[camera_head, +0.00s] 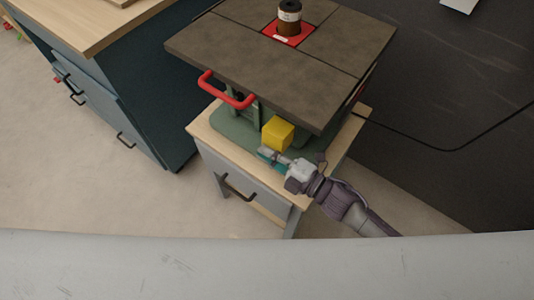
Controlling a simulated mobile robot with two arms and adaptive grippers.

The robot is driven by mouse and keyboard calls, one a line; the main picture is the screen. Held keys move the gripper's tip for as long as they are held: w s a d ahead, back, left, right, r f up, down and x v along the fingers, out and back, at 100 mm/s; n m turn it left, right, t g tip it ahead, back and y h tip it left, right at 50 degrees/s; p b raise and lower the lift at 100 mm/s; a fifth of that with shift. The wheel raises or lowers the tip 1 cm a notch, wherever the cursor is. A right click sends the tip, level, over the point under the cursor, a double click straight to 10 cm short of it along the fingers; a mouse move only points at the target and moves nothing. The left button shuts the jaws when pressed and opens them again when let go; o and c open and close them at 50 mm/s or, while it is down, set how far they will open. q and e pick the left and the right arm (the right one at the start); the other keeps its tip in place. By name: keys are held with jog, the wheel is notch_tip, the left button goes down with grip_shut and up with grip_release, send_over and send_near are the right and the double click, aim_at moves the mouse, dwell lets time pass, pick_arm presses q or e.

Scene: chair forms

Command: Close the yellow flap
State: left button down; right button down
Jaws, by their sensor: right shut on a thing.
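The yellow flap (278,132) shows as a small yellow block on the green base of the machine, under the front edge of its dark top. My right gripper (268,154) reaches in from the lower right, its fingers at the lower edge of the yellow flap. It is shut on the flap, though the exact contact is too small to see. My left gripper is out of view.
The machine's dark table top (240,45) overhangs the flap, with a red handle (227,92) at its front left. The machine stands on a wooden cabinet (205,135) with a drawer. A blue cabinet (130,85) stands at the left. A cable runs along the dark surface at right.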

jog(key=shift+w+d+f, duration=0.2)
jog(key=shift+f, duration=0.2)
jog(key=c, duration=1.3)
grip_release()
jog(key=shift+w+r, duration=0.1)
jog(key=shift+w+r, duration=0.1)
jog(key=shift+r, duration=0.1)
jog(key=shift+d, duration=0.1)
jog(key=shift+s+a+f+v, duration=0.1)
jog(key=shift+v, duration=1.9)
jog(key=shift+s+a+f+v, duration=0.1)
jog(key=shift+v, duration=1.9)
jog(key=shift+s+a+f+v, duration=0.1)
jog(key=shift+v, duration=1.95)
